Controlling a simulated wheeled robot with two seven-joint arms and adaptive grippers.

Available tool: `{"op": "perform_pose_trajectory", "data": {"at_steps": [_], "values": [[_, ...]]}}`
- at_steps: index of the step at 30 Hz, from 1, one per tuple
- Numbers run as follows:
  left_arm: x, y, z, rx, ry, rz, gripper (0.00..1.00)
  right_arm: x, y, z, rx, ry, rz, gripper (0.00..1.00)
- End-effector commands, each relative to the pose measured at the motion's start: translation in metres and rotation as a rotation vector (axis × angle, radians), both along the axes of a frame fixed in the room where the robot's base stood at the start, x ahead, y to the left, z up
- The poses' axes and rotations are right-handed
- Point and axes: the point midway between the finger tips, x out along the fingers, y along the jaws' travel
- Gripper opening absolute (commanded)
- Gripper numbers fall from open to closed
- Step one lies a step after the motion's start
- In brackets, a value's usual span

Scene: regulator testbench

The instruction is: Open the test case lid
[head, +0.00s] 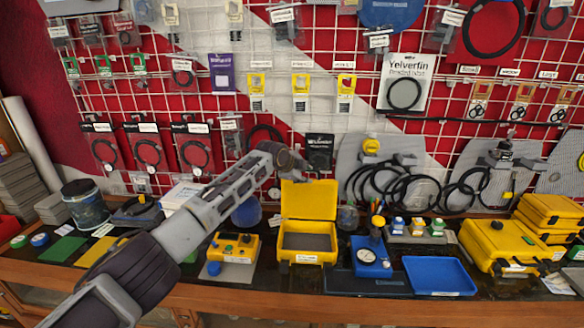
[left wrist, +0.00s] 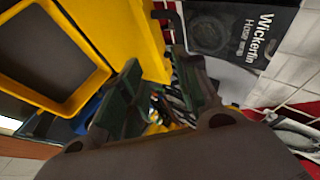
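The yellow test case (head: 288,256) stands on the bench in the middle of the head view. Its lid (head: 310,200) is raised upright at the back, and the dark inside shows. My left gripper (head: 292,165) is at the upper left of the lid, near its top edge; I cannot tell whether it touches. In the left wrist view its two dark fingers (left wrist: 162,85) are spread apart, with no object held between them. The case's rim (left wrist: 72,98) and the yellow lid (left wrist: 128,30) show to the left and above the fingers. My right gripper is not in view.
A yellow control box (head: 233,250) stands left of the case. A gauge (head: 368,257) and a blue tray (head: 438,276) are to the right, with a larger yellow case (head: 500,245) farther right. A wire grid hung with packages (left wrist: 235,35) is close behind.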

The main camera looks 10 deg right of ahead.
Motion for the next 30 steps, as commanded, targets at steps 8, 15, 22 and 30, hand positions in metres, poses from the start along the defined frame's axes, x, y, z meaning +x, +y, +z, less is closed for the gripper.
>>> {"op": "perform_pose_trajectory", "data": {"at_steps": [8, 15, 22, 30], "values": [[-0.008, 0.009, 0.01, -0.002, -0.001, 0.001, 0.32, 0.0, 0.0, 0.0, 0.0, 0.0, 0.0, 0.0], [-0.016, 0.016, 0.019, -0.001, -0.002, 0.001, 0.32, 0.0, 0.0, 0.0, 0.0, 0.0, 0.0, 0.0], [-0.025, 0.024, 0.029, -0.001, -0.002, 0.001, 0.32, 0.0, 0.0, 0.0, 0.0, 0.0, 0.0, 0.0], [-0.036, 0.036, 0.042, -0.001, -0.002, 0.002, 0.32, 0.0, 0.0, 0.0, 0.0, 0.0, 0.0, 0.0]]}}
